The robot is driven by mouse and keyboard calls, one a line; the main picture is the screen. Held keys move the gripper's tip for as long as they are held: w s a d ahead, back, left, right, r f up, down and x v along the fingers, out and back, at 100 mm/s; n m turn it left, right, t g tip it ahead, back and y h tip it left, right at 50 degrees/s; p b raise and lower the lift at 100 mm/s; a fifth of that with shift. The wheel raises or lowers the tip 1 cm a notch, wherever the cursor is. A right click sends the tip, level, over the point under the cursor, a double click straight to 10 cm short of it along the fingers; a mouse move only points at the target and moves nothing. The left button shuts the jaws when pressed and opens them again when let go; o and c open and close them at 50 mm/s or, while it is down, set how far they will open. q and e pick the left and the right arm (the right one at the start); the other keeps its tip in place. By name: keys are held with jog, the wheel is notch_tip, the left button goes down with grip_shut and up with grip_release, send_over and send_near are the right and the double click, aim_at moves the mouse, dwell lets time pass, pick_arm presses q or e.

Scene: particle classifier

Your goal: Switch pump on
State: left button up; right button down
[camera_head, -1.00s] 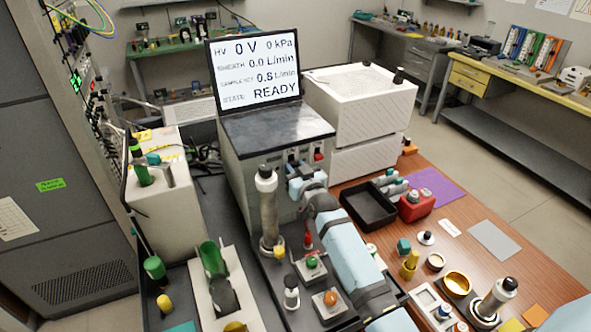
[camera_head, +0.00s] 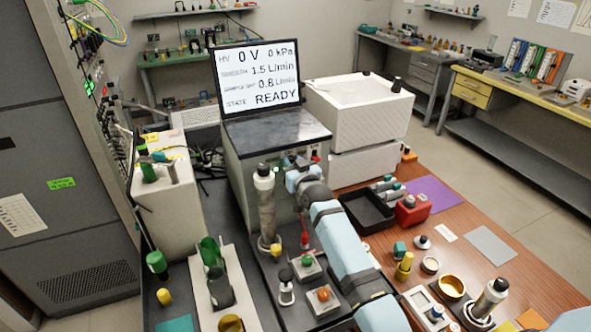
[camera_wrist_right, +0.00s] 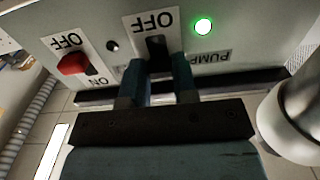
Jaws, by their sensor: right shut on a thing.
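The grey instrument box (camera_head: 275,142) has a screen (camera_head: 258,76) on top reading sheath 1.5 L/min, sample 0.8 L/min, 0 V, 0 kPa and READY. In the right wrist view, the black pump switch (camera_wrist_right: 156,47) is beside a PUMP label (camera_wrist_right: 211,59) and a lit green lamp (camera_wrist_right: 203,26). An OFF label (camera_wrist_right: 150,20) appears upside down by the switch. My right gripper (camera_wrist_right: 157,72) is shut on the switch's lever, and its fingers hide the lever's end. It also shows against the box front in the head view (camera_head: 294,172). My left gripper is not in view.
A red switch (camera_wrist_right: 73,64) with OFF and ON labels is beside the pump switch. A pale cylinder (camera_wrist_right: 290,118) stands close to my right gripper. A black tray (camera_head: 369,210) and a red container (camera_head: 411,210) are right of my arm.

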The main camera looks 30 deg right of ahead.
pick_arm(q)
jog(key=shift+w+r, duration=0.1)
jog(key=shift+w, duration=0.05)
pick_arm(e)
jog(key=shift+r, duration=0.25)
jog(key=c, duration=0.9)
grip_release()
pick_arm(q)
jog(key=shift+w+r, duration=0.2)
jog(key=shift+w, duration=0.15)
pick_arm(e)
jog(key=shift+s+f, duration=0.1)
jog(key=shift+s, duration=0.05)
pick_arm(q)
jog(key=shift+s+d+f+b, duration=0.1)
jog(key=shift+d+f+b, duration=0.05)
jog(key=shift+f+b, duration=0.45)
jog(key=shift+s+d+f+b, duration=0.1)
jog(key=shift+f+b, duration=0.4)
jog(key=shift+b, duration=0.05)
pick_arm(e)
jog(key=s, duration=1.3)
jog(key=shift+s+a, duration=0.2)
jog(key=shift+a, duration=0.2)
